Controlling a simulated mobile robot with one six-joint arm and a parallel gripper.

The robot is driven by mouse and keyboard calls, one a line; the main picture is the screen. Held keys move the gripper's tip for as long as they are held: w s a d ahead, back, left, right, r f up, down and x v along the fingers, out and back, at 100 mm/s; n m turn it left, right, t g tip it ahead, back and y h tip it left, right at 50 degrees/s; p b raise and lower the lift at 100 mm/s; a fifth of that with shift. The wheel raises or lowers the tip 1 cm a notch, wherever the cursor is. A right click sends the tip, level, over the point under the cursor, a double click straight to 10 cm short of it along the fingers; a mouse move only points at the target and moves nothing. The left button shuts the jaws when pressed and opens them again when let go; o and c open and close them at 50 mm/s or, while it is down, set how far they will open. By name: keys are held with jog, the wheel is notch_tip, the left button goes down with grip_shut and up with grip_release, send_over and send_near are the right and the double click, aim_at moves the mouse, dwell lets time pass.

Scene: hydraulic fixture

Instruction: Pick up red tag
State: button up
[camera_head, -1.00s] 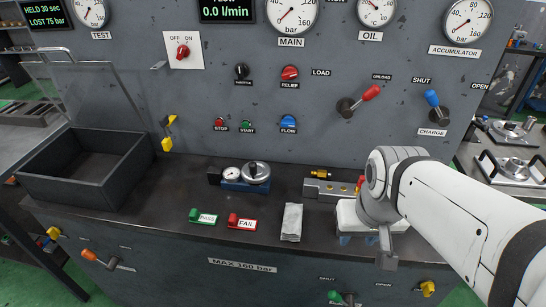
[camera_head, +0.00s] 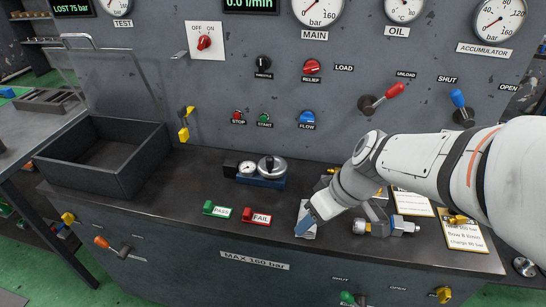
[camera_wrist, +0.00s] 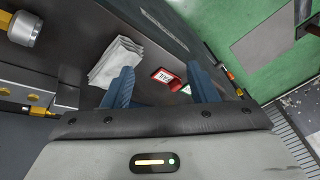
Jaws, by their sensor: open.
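The red tag (camera_head: 257,217), marked FAIL, lies on the dark bench top, just right of the green PASS tag (camera_head: 217,209). My gripper (camera_head: 306,224) is over the bench to the right of the red tag, at the folded cloth. In the wrist view, the red tag (camera_wrist: 164,76) shows between the two blue fingertips of my gripper (camera_wrist: 160,84), farther off, with nothing held. The green tag is partly hidden there by the right finger.
A white folded cloth (camera_wrist: 117,61) lies beside the left finger. A blue-based gauge device (camera_head: 262,172) stands behind the tags. A black open bin (camera_head: 100,159) is at left. Brass fittings (camera_head: 387,226) and instruction cards (camera_head: 464,234) lie at right.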

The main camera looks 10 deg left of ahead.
aim_at(249, 212)
jog(key=w+a+f+n+y, duration=0.1)
jog(key=w+a+n, duration=0.1)
jog(key=a, duration=0.1)
jog(key=w+a+f+n+y+b, duration=0.1)
jog(key=w+a+f+n, duration=0.1)
jog(key=a+n, duration=0.1)
jog(key=w+a+f+n+y, duration=0.1)
jog(key=w+a+n+y, duration=0.1)
jog(key=w+a+n, duration=0.1)
jog(key=shift+w+a+f, duration=0.1)
jog(key=shift+a+f, duration=0.05)
jog(key=shift+a, duration=0.4)
jog(key=x, duration=0.5)
jog(key=p+x, duration=0.1)
jog(key=x, duration=0.1)
jog(key=shift+w+a+f, duration=0.15)
jog(key=shift+w+a, duration=0.15)
jog(key=shift+c, duration=0.5)
jog(key=c, duration=1)
